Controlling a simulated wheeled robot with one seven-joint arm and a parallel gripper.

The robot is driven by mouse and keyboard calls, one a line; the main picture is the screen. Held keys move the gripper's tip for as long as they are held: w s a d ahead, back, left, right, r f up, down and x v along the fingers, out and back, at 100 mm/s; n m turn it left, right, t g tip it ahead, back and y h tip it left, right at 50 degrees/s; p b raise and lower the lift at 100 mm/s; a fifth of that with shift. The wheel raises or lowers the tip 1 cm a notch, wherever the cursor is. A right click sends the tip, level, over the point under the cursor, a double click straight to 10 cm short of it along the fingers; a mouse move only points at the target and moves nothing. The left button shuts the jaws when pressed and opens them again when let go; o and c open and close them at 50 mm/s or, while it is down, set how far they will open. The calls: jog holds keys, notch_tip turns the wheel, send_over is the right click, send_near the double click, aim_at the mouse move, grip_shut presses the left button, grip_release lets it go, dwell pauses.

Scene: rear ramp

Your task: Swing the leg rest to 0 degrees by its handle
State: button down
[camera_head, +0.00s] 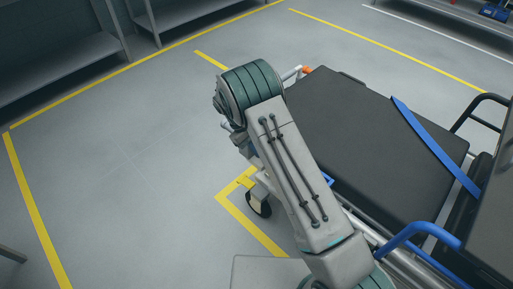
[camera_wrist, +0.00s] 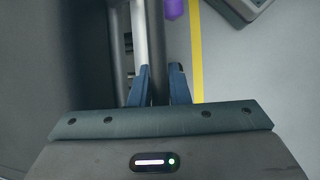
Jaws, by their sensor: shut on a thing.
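The leg rest (camera_head: 365,125) is a dark padded section of a stretcher, crossed by a blue strap (camera_head: 435,145) in the head view. In the wrist view, my gripper (camera_wrist: 161,72) has its two blue fingers on either side of a dark bar (camera_wrist: 158,40), which looks like the handle, and is shut on it. A paler rail (camera_wrist: 138,40) runs beside the bar, with the dark pad edge to its left. In the head view my arm covers the near side of the leg rest and hides the grip. The leg rest's exact angle is hard to tell.
A blue side rail (camera_head: 415,235) curves up at the lower right. A wheel (camera_head: 258,203) stands by yellow floor lines. Grey shelving (camera_head: 60,60) is at the upper left. The floor (camera_head: 110,165) left of my arm is clear. A purple object (camera_wrist: 173,9) shows in the wrist view.

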jog(key=shift+s+f, duration=0.2)
jog(key=shift+f, duration=0.2)
jog(key=c, duration=1.4)
grip_release()
jog(key=shift+w+a+f, duration=0.1)
jog(key=shift+o, duration=0.2)
jog(key=shift+w+r, duration=0.1)
jog(key=shift+r, duration=0.1)
jog(key=shift+a+r, duration=0.1)
jog(key=shift+r, duration=0.1)
jog(key=v, duration=1.3)
jog(key=shift+w+r+p, duration=0.1)
jog(key=shift+r+p, duration=0.05)
jog(key=shift+p, duration=0.15)
